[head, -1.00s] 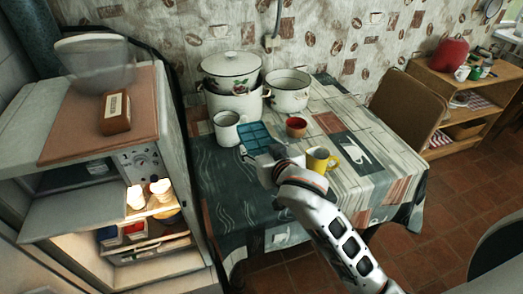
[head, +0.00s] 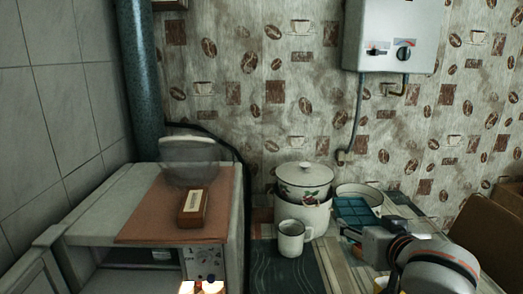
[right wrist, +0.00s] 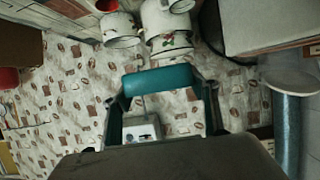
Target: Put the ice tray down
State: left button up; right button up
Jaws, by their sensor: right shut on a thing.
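The ice tray (head: 355,212) is blue with small compartments. In the head view it is right of centre, in front of the open white pot (head: 358,190). My right gripper (head: 358,234) is shut on its near edge and holds it. In the right wrist view the tray (right wrist: 160,80) shows as a teal bar between the two fingers. Whether it touches the tablecloth (head: 285,268) cannot be told. My left gripper is not in view.
A white mug (head: 292,238) and a lidded pot (head: 303,180) stand left of the tray. The fridge (head: 95,220), with a brown box (head: 194,208) and a scale (head: 190,160) on top, is at left. A wall heater (head: 394,35) hangs above.

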jog(key=r, duration=0.1)
jog(key=s+d+r, duration=0.1)
jog(key=r, duration=0.1)
jog(key=shift+s+d+r, duration=0.15)
jog(key=shift+s+d, duration=0.05)
jog(key=w+a+f, duration=0.1)
jog(key=a+f, duration=0.1)
jog(key=f, duration=0.9)
jog(key=a+f, duration=0.3)
jog(key=f, duration=0.8)
jog(key=w+a+f+b, duration=0.1)
jog(key=a+f, duration=0.2)
jog(key=f, duration=0.7)
jog(key=shift+w+f, duration=0.35)
jog(key=shift+f, duration=0.6)
notch_tip(320, 180, down, 3)
jog(key=shift+f+b, duration=0.2)
jog(key=shift+b, duration=0.4)
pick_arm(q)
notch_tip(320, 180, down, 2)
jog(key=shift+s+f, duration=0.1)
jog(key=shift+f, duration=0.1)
pick_arm(e)
jog(key=shift+f, duration=0.1)
